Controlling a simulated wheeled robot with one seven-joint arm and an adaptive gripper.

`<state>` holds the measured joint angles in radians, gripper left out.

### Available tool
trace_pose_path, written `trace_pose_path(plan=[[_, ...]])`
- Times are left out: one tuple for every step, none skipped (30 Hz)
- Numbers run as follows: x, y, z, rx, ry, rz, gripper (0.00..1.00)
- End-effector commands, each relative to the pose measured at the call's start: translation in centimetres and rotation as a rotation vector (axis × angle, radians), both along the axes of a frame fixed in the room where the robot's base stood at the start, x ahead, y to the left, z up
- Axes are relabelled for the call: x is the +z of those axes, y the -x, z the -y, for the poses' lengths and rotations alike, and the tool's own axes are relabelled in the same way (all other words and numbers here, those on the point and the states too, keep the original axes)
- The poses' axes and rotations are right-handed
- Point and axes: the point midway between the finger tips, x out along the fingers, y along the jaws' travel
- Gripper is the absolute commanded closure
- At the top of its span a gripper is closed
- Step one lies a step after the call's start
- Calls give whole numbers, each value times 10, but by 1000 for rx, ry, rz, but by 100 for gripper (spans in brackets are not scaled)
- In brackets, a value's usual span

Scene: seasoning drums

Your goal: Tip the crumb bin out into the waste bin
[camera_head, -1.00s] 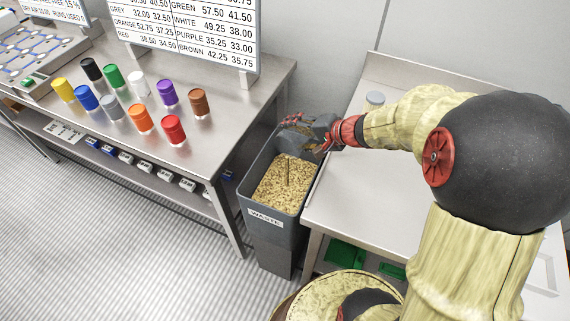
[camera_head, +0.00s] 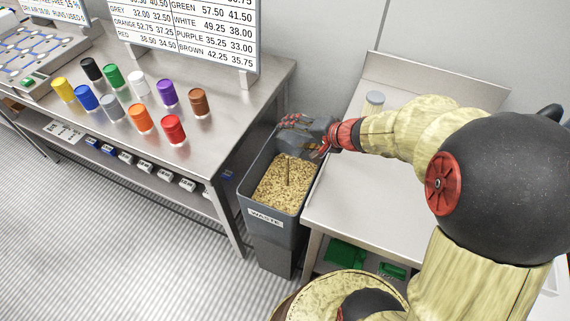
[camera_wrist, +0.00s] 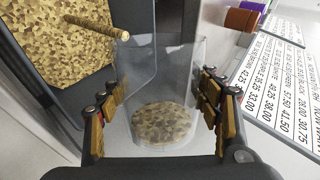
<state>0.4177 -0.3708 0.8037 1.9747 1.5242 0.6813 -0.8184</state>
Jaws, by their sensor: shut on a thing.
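My gripper (camera_wrist: 162,108) is shut on the clear crumb bin (camera_wrist: 160,78), with fingers on both sides of its wall. A round patch of speckled crumbs (camera_wrist: 163,124) shows inside it. In the head view my gripper (camera_head: 308,134) is over the back part of the grey waste bin (camera_head: 263,218). The waste bin also shows at upper left in the wrist view (camera_wrist: 135,80). It holds a wide bed of tan crumbs (camera_head: 276,194). A thin crumb-coloured column (camera_wrist: 96,26) runs from near the crumb bin's mouth towards that bed. My gripper hides most of the crumb bin in the head view.
The left table (camera_head: 232,120) carries several coloured drums and a price board (camera_head: 195,30). Open floor (camera_head: 110,240) lies at front left.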

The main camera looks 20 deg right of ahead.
Motion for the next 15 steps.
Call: trace_pose_path(plan=[[0, 0, -1, 1, 5, 3, 68], [0, 0, -1, 1, 7, 5, 68], [1, 1, -1, 1, 11, 7, 68], [1, 1, -1, 1, 13, 9, 68], [1, 1, -1, 1, 16, 11, 68], [2, 1, -1, 1, 18, 14, 68], [2, 1, -2, 1, 22, 17, 68], [2, 1, -2, 0, 24, 18, 68], [2, 1, -2, 1, 27, 21, 68], [2, 1, -2, 1, 30, 22, 68], [2, 1, -2, 1, 32, 24, 68], [2, 1, -2, 1, 35, 26, 68], [2, 1, -2, 1, 38, 28, 68], [3, 2, -3, 1, 40, 30, 68], [3, 2, -3, 1, 44, 32, 68]])
